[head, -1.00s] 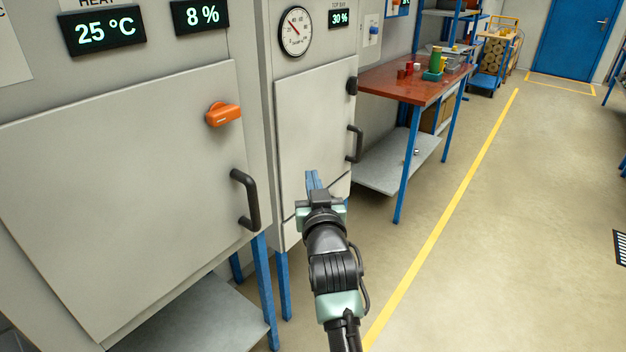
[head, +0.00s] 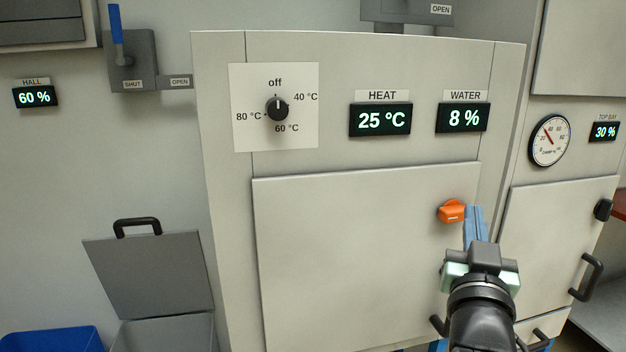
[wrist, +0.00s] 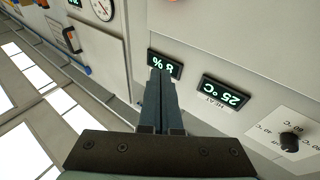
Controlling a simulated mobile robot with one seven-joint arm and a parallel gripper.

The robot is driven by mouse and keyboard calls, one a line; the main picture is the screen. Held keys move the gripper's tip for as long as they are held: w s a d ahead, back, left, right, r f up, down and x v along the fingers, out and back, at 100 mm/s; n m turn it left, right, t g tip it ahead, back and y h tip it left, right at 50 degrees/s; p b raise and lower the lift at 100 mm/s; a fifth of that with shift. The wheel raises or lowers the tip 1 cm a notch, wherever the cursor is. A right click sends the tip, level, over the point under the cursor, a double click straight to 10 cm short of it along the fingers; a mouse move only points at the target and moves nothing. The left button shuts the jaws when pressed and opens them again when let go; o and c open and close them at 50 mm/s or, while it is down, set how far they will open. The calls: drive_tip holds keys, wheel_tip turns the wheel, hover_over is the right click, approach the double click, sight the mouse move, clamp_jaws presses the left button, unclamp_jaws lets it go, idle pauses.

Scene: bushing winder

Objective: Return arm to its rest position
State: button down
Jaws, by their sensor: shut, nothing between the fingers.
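My gripper (head: 474,225) is in front of the large cabinet (head: 360,250) in the head view, just right of the orange latch handle (head: 452,211). Its blue fingers point up and are closed together with nothing between them. In the wrist view the shut fingers (wrist: 165,98) show in front of the WATER display (wrist: 165,65). I cannot tell from the pictures how far the fingertips are from the cabinet front. The cabinet door is closed.
A dial (head: 277,107) set to off and a HEAT display (head: 380,119) reading 25 °C are on the cabinet. A narrower cabinet with a gauge (head: 549,140) stands right. A grey lidded bin (head: 150,275) and a blue bin (head: 50,340) are at lower left.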

drive_tip(key=s+a+r+n+t+y+p, duration=0.1)
drive_tip(key=s+a+r+t+y, duration=0.1)
drive_tip(key=a+r, duration=0.55)
drive_tip(key=s+a+r+n+t+y+p, duration=0.1)
drive_tip(key=s+a+r+t, duration=0.15)
drive_tip(key=a+r, duration=0.5)
drive_tip(key=s+a+r+n+t+y+p, duration=0.1)
drive_tip(key=s+a+r+n+t+y, duration=0.2)
drive_tip(key=s+a+r, duration=0.8)
drive_tip(key=s+r+t+y, duration=0.1)
drive_tip(key=s+y, duration=0.1)
drive_tip(key=shift+s+a+r+y, duration=0.25)
drive_tip(key=shift+s+y, duration=0.05)
drive_tip(key=shift+y, duration=0.1)
drive_tip(key=c, duration=1.5)
unclamp_jaws()
drive_tip(key=shift+c, duration=0.2)
